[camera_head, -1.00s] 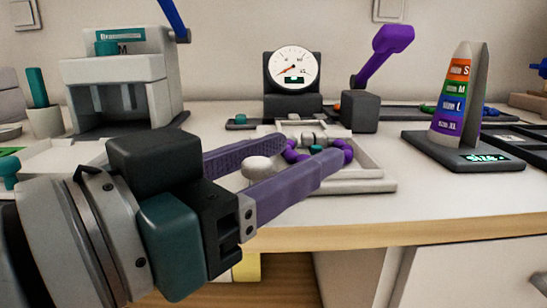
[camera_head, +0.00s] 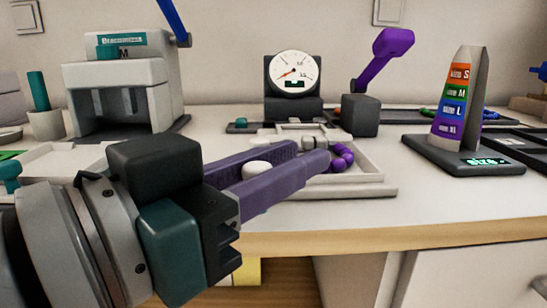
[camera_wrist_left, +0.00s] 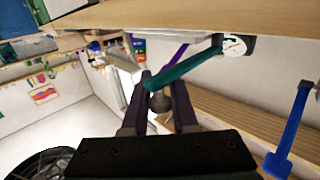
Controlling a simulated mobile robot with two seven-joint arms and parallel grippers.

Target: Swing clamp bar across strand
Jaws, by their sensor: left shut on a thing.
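My left gripper (camera_head: 312,156) comes in from the left, its two purple fingers over the white tray (camera_head: 375,191). Its fingers are shut on a pale round knob (camera_head: 257,168), which shows between them; in the left wrist view the knob (camera_wrist_left: 160,101) looks grey and shaded. Beside the knob there, a teal bar (camera_wrist_left: 187,65), seemingly the clamp bar, runs from near the fingertips to the upper right. My fingers hide it in the head view. Purple beads of the strand (camera_head: 343,158) show just beyond the fingertips; the rest is hidden. My right gripper is not in view.
A dial gauge (camera_head: 294,72) stands behind the tray, next to a dark block with a purple lever (camera_head: 384,56). A striped size cone (camera_head: 459,105) stands right, a machine with a blue lever (camera_head: 118,90) left.

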